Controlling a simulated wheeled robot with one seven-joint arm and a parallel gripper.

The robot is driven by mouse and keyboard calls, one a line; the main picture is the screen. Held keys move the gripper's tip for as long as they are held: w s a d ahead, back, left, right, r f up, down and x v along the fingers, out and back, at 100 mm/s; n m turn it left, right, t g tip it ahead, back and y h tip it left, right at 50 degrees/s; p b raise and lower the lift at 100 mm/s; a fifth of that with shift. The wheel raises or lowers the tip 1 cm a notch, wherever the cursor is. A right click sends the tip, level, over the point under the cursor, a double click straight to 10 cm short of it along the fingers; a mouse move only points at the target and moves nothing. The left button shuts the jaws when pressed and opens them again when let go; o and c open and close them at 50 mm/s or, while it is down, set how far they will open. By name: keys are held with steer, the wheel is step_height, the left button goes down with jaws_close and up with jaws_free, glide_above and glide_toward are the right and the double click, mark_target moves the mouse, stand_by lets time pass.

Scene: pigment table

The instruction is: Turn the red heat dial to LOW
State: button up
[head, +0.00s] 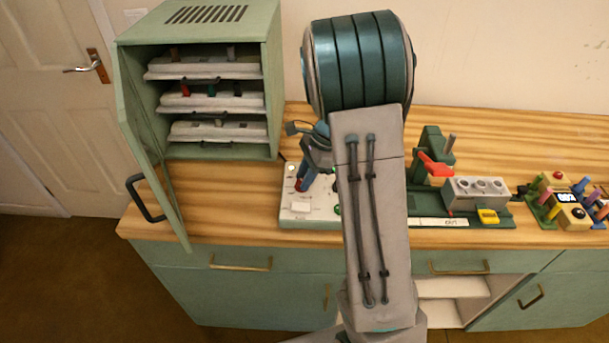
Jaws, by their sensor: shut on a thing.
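A pale control panel (316,216) lies on the wooden worktop, left of my arm. The red heat dial (299,186) stands on its left part, and only a small red piece of it shows. My gripper (304,181) reaches down over the panel and is shut on the red dial. The fingers hide most of the dial, so I cannot tell which mark it points at. The panel's lettering is too small to read. My arm covers the panel's right part.
A green cabinet (272,75) with shelves of trays stands at the left, its door (150,165) open. Right of my arm are a green fixture with a red lever (434,167), a grey block (475,190) and a yellow device (488,216). Coloured pegs (581,186) stand far right.

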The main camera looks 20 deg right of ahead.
steer(key=n+g, duration=0.1)
steer(key=n, duration=0.4)
steer(key=n+g+h+p, duration=0.1)
steer(key=n, duration=0.1)
steer(key=shift+w+r+g, duration=0.1)
steer(key=shift+w+g, duration=0.2)
steer(key=shift+w, duration=0.05)
steer(key=n, duration=0.2)
steer(key=n+g+h, duration=0.1)
steer(key=n, duration=0.1)
steer(key=n+h+p, duration=0.1)
steer(key=n, duration=0.2)
steer(key=shift+w+a, duration=0.15)
steer(key=shift+a, duration=0.1)
steer(key=o, duration=1)
steer(key=v, duration=1.3)
steer(key=shift+w+a+r+b, duration=0.15)
steer(key=shift+w+r+b, duration=0.1)
steer(key=shift+w+b, duration=0.15)
